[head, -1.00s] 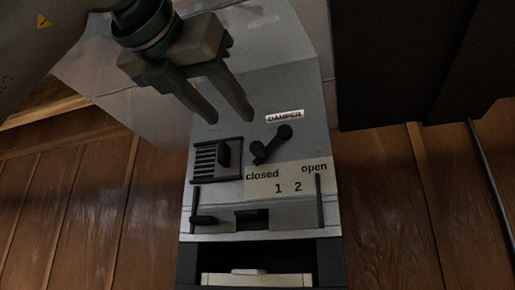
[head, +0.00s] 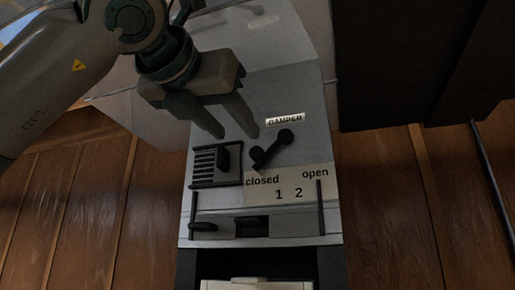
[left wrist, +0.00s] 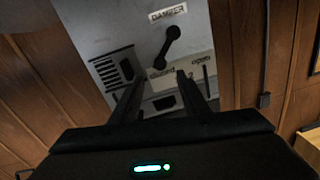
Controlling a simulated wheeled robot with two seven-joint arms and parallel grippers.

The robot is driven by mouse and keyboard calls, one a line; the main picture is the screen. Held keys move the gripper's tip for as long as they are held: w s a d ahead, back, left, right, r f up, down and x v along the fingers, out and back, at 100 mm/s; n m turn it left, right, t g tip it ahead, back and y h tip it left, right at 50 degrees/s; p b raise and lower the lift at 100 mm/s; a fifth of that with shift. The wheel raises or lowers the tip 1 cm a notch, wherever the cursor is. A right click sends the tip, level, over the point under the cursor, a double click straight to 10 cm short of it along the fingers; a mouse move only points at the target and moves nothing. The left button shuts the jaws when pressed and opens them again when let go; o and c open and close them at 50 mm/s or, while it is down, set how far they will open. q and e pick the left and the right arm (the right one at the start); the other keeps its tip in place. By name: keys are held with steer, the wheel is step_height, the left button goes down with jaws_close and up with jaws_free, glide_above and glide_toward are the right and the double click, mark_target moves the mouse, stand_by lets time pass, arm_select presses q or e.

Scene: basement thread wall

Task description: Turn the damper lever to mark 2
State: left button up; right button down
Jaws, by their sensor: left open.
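The black damper lever (head: 271,149) is on the grey panel (head: 293,92), under the DAMPER label (head: 285,119). Its one knob is at the upper right and its other end at the lower left, above the word "closed" on the scale plate (head: 290,184), which also bears 1, 2 and "open". The lever also shows in the left wrist view (left wrist: 168,46). My left gripper (head: 235,134) is open and empty, its fingertips up and left of the lever in the head view. In the left wrist view its fingers point toward the panel below the lever. My right gripper is not in view.
A black vent grille with a slider (head: 215,164) is left of the lever. Two thin dark rods and a dark slot (head: 252,223) lie below. A dark box (head: 400,60) hangs at the right. Wooden panelling (head: 385,200) is behind.

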mark_target(255, 151)
arm_select(q)
steer(key=p+x, duration=0.5)
steer(key=x, duration=0.6)
steer(key=shift+w+r, duration=0.1)
steer(key=shift+r, duration=0.05)
steer(key=shift+w+d+p, duration=0.25)
steer(key=shift+w+p, duration=0.15)
steer(key=shift+w, duration=0.15)
